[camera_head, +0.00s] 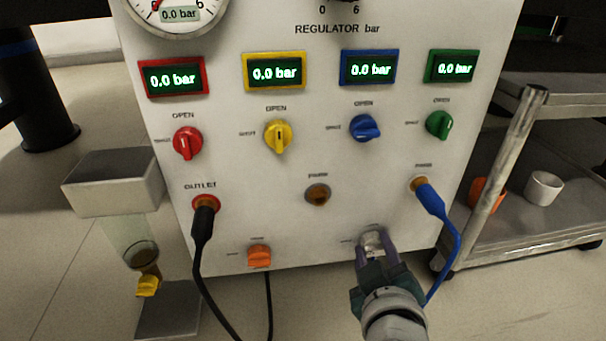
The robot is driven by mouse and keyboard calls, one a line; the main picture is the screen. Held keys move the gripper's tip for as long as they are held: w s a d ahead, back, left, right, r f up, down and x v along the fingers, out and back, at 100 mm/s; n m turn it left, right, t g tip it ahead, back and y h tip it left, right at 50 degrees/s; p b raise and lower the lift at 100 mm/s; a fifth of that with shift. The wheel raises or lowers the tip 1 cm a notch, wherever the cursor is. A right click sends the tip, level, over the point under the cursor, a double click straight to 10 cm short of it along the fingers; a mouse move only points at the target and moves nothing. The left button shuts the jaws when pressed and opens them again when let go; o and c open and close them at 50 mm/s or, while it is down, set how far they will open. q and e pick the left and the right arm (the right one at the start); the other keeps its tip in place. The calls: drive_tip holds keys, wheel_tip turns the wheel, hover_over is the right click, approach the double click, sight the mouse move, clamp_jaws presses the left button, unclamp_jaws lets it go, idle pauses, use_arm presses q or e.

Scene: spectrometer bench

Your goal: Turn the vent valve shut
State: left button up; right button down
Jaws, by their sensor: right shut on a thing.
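My right gripper (376,252) reaches up from the bottom edge to the lower right of the white panel (300,220). It is shut on a pale grey knob (372,241), its fingers on both sides. The fingers partly hide the knob, and its small labels are too blurred to read, so I cannot tell its setting or confirm it is the vent valve. An orange knob (259,255) sits at the lower left of the panel, also with unreadable labels. My left gripper is not in view.
Red (187,143), yellow (279,135), blue (364,128) and green (439,125) knobs sit below displays reading 0.0 bar. A blue hose (455,245) hangs close right of my gripper; a black hose (202,250) hangs left. A metal shelf (550,225) stands right.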

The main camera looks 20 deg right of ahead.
drive_tip(key=shift+w+r, duration=0.1)
drive_tip(key=shift+r, duration=0.05)
drive_tip(key=shift+c, duration=2.2)
unclamp_jaws()
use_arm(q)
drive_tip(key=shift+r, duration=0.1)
